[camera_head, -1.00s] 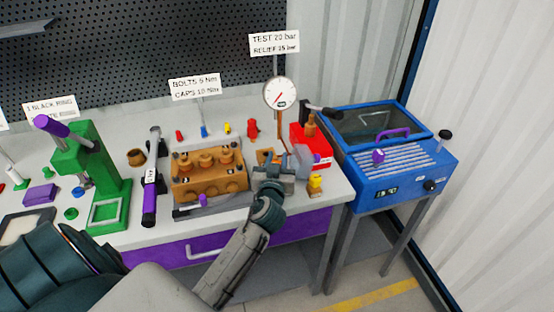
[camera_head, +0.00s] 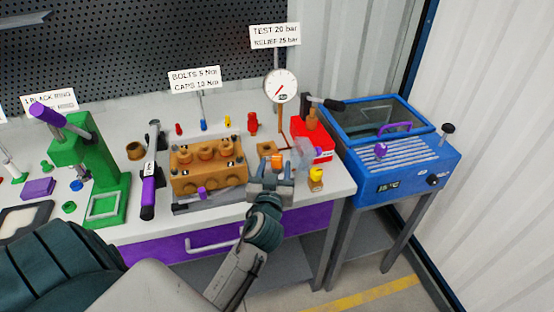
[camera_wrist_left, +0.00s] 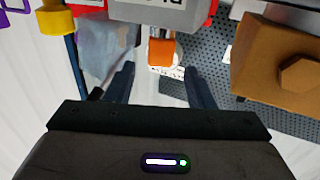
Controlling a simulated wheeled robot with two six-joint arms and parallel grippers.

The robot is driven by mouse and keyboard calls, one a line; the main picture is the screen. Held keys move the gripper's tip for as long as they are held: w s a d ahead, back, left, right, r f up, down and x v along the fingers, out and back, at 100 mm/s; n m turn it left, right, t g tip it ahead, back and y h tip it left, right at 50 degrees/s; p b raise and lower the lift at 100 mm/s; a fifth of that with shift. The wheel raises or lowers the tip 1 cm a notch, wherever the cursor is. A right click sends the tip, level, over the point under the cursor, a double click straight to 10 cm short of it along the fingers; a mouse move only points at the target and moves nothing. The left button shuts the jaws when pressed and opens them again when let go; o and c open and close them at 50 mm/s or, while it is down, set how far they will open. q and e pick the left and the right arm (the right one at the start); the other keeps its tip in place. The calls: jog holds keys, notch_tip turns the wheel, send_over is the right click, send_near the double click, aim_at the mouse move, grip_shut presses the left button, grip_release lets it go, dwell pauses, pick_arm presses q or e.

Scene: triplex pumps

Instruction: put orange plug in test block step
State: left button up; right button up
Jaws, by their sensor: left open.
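The orange plug (camera_head: 277,162) shows just beyond my left gripper (camera_head: 270,182) in the head view. In the left wrist view the orange plug (camera_wrist_left: 161,52) sits against a grey block (camera_wrist_left: 165,12) with partly cut-off lettering. My left gripper (camera_wrist_left: 160,88) is open, its dark fingers apart on either side of the plug in the picture, with nothing visibly gripped. Whether the fingertips reach around the plug cannot be told. A brown-orange block (camera_head: 266,148) stands behind the gripper. My right gripper is not in view.
The brown pump body (camera_head: 208,182) stands close to the left of my gripper. A red bin (camera_head: 322,145), a yellow-topped item (camera_head: 316,174) and a pressure gauge (camera_head: 281,86) are to the right and behind. The blue machine (camera_head: 400,165) stands further right.

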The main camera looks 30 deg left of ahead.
pick_arm(q)
jog(key=b+v, duration=0.1)
jog(key=v, duration=0.4)
jog(key=shift+s+d, duration=0.1)
jog(key=shift+s, duration=0.15)
